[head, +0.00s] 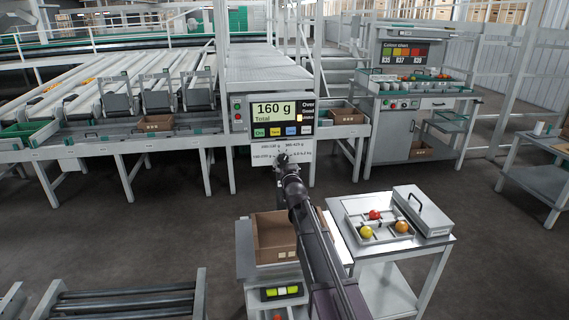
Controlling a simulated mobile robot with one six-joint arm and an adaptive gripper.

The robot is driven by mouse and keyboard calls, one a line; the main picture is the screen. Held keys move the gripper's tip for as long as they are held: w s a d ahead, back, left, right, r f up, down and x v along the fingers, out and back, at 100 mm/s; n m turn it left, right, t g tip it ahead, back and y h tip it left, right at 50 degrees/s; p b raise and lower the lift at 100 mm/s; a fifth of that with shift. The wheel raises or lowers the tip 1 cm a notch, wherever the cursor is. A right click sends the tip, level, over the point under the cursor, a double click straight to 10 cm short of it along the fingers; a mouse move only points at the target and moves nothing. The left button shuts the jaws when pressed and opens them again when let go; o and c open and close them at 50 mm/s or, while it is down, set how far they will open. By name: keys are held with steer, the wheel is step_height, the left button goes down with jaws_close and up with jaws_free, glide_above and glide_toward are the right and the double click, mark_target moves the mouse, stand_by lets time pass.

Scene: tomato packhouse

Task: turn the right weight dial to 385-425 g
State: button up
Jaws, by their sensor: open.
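A white dial plate (267,151) with printed weight ranges hangs below the scale display. One label at its upper right seems to read 385-425 g; the other labels are small and hard to read. My gripper (284,160) is in front of the plate's middle, at the end of my arm reaching up from below. It is open. The weight dial's knob is mostly hidden behind the gripper, so I cannot tell where it points or whether the fingers touch it. The scale display (270,110) above reads 160 g Total.
A box (275,230) stands on a scale below, left of my arm. A small table (348,247) at right holds a divided tray with tomatoes and a grey case (422,212). A colour-chart bench (398,135) stands farther back. Sorting lanes fill the left; open floor lies between.

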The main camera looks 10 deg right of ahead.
steer(key=s, duration=0.7)
steer(key=shift+s, duration=0.35)
steer(key=s+f+n+g, duration=0.1)
steer(key=s+f+g, duration=0.7)
steer(key=s, duration=0.4)
steer(key=s+f+n+g, duration=0.1)
steer(key=s+f+g, duration=0.5)
steer(key=s+f, duration=0.55)
steer(key=s+r+g, duration=0.2)
steer(key=s+g, duration=0.2)
steer(key=s, duration=0.6)
step_height(320, 180, up, 13)
steer(key=p, duration=1.3)
steer(key=shift+f+p, duration=0.15)
steer(key=shift+p, duration=0.25)
